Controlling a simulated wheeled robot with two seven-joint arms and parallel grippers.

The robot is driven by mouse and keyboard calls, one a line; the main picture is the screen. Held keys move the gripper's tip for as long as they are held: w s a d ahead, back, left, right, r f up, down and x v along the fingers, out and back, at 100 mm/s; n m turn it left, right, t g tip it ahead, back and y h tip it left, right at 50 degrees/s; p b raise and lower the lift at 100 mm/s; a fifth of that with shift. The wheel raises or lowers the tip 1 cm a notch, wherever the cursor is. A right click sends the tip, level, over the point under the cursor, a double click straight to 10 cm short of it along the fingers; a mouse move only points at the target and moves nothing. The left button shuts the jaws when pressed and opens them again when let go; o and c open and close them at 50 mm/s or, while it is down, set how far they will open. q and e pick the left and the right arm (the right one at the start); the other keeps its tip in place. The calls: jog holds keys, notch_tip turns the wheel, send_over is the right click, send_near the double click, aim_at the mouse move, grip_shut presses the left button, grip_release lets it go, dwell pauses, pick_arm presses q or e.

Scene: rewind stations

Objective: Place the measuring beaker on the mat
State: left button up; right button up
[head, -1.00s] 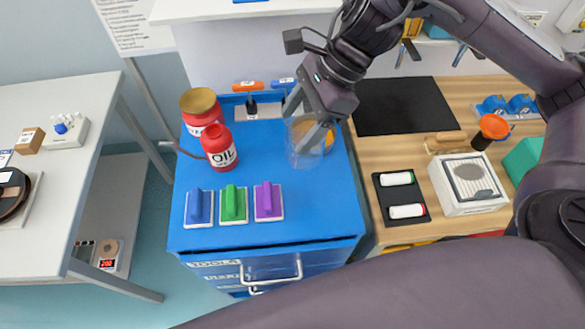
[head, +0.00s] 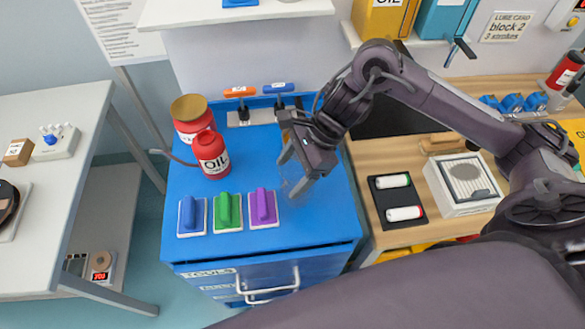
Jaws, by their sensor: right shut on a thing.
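The measuring beaker (head: 291,187) is a clear, faint cylinder over the right part of the blue cabinet top in the head view. My right gripper (head: 293,176) is shut on it, and its fingers partly hide it. I cannot tell whether the beaker touches the top. The black mat (head: 398,120) lies on the wooden counter to the right, partly covered by my right arm. My left gripper is not in view.
A red oil can (head: 210,155), a red jar (head: 193,122) and blue, green (head: 228,212) and purple (head: 263,208) blocks stand left of the beaker. A black battery tray (head: 400,212) and a white box (head: 463,185) are on the counter.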

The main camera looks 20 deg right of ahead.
jog(key=shift+f, duration=0.2)
jog(key=o, duration=1)
jog(key=shift+r, duration=0.1)
jog(key=shift+r, duration=0.1)
